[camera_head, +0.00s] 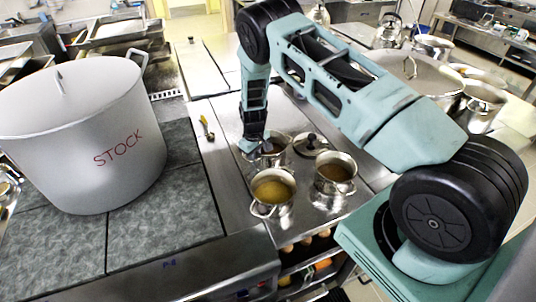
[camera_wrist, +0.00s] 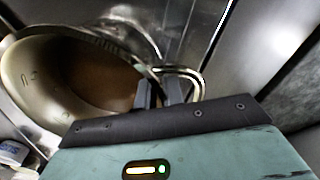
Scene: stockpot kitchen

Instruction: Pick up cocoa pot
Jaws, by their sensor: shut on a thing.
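A small steel pot with brown contents, which look like cocoa, stands at the back of the three small pots; this cocoa pot (camera_head: 282,151) is partly hidden by my gripper (camera_head: 258,147). In the wrist view the cocoa pot (camera_wrist: 35,80) fills the left side, with its brown contents and a loop handle (camera_wrist: 200,82) on its right. My gripper (camera_wrist: 160,94) has its fingers at that handle beside the rim and is shut on it. Whether the pot's base touches the counter is hidden.
A pot with yellowish liquid (camera_head: 272,190) stands just in front, and another with brown contents (camera_head: 336,173) to the right. A lid (camera_head: 311,144) lies behind them. A large STOCK pot (camera_head: 85,150) stands left. A yellow-handled utensil (camera_head: 207,128) lies on the counter, with bare steel around it.

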